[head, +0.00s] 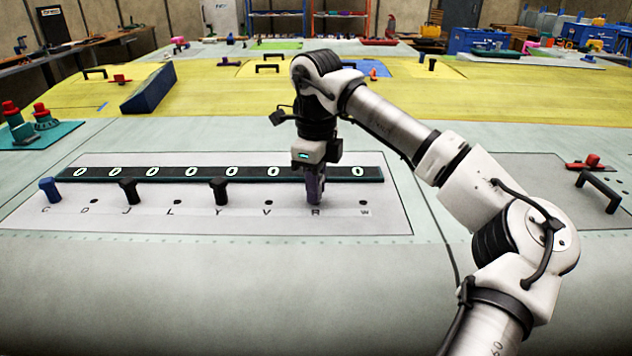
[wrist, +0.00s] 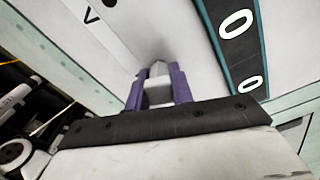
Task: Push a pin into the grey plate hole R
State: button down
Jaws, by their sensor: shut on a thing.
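The grey plate (head: 120,222) lies on the wing skin with a row of lettered holes. My gripper (head: 315,196) points straight down just above the letter R, and its purple fingers cover hole R. In the wrist view my gripper (wrist: 158,92) is shut on a light grey pin (wrist: 158,72), whose lower end sits at or close to the plate. I cannot tell how deep it is. A blue pin (head: 49,190) stands at C, and black pins stand at J (head: 130,191) and Y (head: 220,191).
Holes D (head: 94,202), L (head: 178,202), V (head: 266,202) and W (head: 362,202) are empty. A dark strip with white zeros (head: 220,173) runs behind the holes.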

jog(key=shift+f, duration=0.5)
jog(key=c, duration=1.1)
grip_release()
jog(key=shift+c, duration=0.2)
notch_tip(320, 180, up, 14)
jog(key=b, duration=0.1)
notch_tip(320, 180, up, 7)
jog(key=p, duration=0.8)
